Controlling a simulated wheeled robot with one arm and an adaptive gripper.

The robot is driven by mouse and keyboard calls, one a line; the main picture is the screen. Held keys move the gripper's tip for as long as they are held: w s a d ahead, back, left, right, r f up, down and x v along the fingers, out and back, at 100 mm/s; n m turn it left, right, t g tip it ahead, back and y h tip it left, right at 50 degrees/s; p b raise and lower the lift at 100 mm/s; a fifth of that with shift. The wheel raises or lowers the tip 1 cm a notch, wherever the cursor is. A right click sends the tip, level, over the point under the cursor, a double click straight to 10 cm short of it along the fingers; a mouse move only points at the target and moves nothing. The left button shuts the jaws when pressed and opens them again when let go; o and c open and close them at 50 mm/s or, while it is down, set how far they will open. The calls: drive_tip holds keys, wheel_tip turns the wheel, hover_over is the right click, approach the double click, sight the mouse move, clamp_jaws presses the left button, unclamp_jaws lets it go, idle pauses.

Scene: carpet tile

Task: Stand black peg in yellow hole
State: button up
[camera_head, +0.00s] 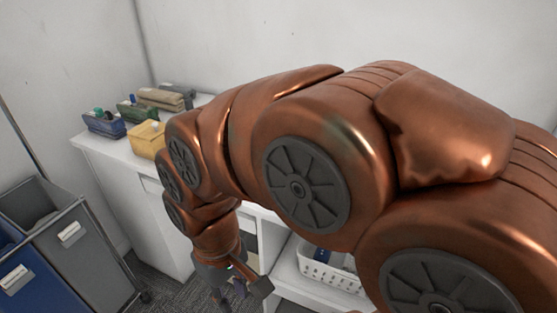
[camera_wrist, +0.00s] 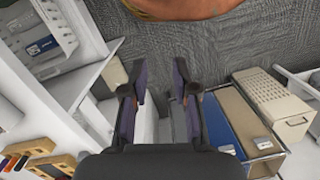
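My gripper (camera_wrist: 160,72) points down over the floor in the wrist view. Its two dark fingers are apart, with nothing visible between them. In the head view my gripper (camera_head: 238,290) is at the bottom edge, below and in front of the counter. Tan-yellow blocks (camera_wrist: 50,164) with dark openings show at the lower left of the wrist view. Short dark and orange pieces (camera_wrist: 14,160) lie beside them. They are too small to tell whether one is the black peg. I cannot make out a yellow hole for certain.
A white counter (camera_head: 110,150) bears a yellow bin (camera_head: 147,138), a blue bin (camera_head: 104,124) and a green bin (camera_head: 136,110). A cart with blue and grey bins (camera_head: 85,262) stands at the left. A white basket (camera_head: 325,270) sits on a low shelf. Grey carpet (camera_wrist: 190,45) is open.

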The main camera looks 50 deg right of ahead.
drive_tip(key=w+d+r+t+y+b, duration=0.1)
drive_tip(key=w+d+r+t, duration=0.1)
drive_tip(key=w+d, duration=0.55)
drive_tip(key=w+d+r+t+b, duration=0.15)
drive_tip(key=w+d, duration=0.25)
drive_tip(key=w, duration=0.7)
drive_tip(key=w+d+t+h, duration=0.1)
drive_tip(key=w+d, duration=0.2)
drive_tip(key=d, duration=1)
drive_tip(key=w+d+t, duration=0.2)
drive_tip(key=w+d, duration=0.1)
drive_tip(key=d, duration=1)
drive_tip(key=shift+g, duration=0.35)
drive_tip(key=shift+p+x, duration=1.2)
drive_tip(key=shift+x, duration=2.4)
drive_tip(key=shift+w+a+r, duration=0.1)
drive_tip(key=shift+c, duration=0.5)
drive_tip(key=c, duration=0.4)
